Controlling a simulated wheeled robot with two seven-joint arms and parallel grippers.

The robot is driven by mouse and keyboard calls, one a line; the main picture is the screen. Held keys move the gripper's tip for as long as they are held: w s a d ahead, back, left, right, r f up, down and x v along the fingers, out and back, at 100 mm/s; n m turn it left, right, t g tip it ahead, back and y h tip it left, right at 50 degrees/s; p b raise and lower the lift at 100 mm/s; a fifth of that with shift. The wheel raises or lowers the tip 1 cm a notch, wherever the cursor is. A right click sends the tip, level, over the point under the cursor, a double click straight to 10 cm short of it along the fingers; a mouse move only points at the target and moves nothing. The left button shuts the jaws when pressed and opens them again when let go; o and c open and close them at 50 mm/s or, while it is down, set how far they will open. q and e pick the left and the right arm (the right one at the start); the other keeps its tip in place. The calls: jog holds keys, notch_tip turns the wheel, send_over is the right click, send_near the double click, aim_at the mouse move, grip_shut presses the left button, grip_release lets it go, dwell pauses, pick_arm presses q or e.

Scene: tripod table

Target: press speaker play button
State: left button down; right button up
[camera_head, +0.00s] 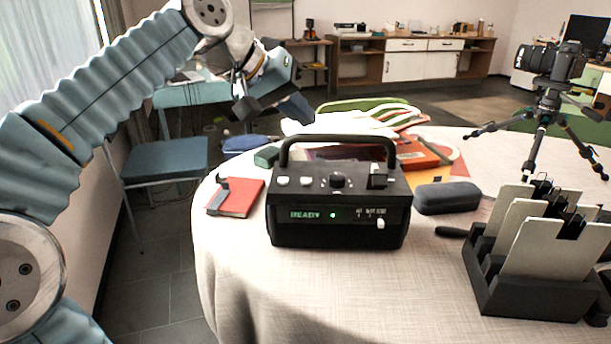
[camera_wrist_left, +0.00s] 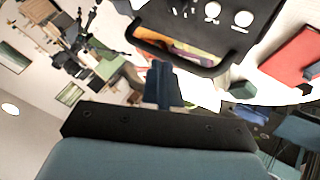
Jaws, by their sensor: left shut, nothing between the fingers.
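The black speaker (camera_head: 338,227) stands upright on the round table, its handle arched over the top. Its front shows a green "READY" display, a small green light and a white knob or button low on the right. In the left wrist view the shut fingers (camera_wrist_left: 163,85) point toward the speaker's handle (camera_wrist_left: 180,60); pale buttons show at the top. My right gripper is not in view.
A red notebook (camera_head: 237,196) lies left of the speaker and a dark grey case (camera_head: 447,197) right of it. A file rack (camera_head: 530,283) stands at the right front, a camera on a tripod (camera_head: 545,100) behind it. The cloth before the speaker is clear.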

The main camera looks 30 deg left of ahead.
pick_arm(q)
jog(key=shift+f, duration=0.15)
jog(key=b, duration=0.5)
send_over(301, 181)
notch_tip(301, 181, down, 7)
jog(key=shift+r, duration=0.1)
jog(key=shift+f+b, duration=0.7)
jog(key=shift+f, duration=0.2)
jog(key=shift+f, duration=0.15)
dwell(0.9)
jog(key=shift+f+b, duration=0.25)
jog(key=shift+b, duration=0.05)
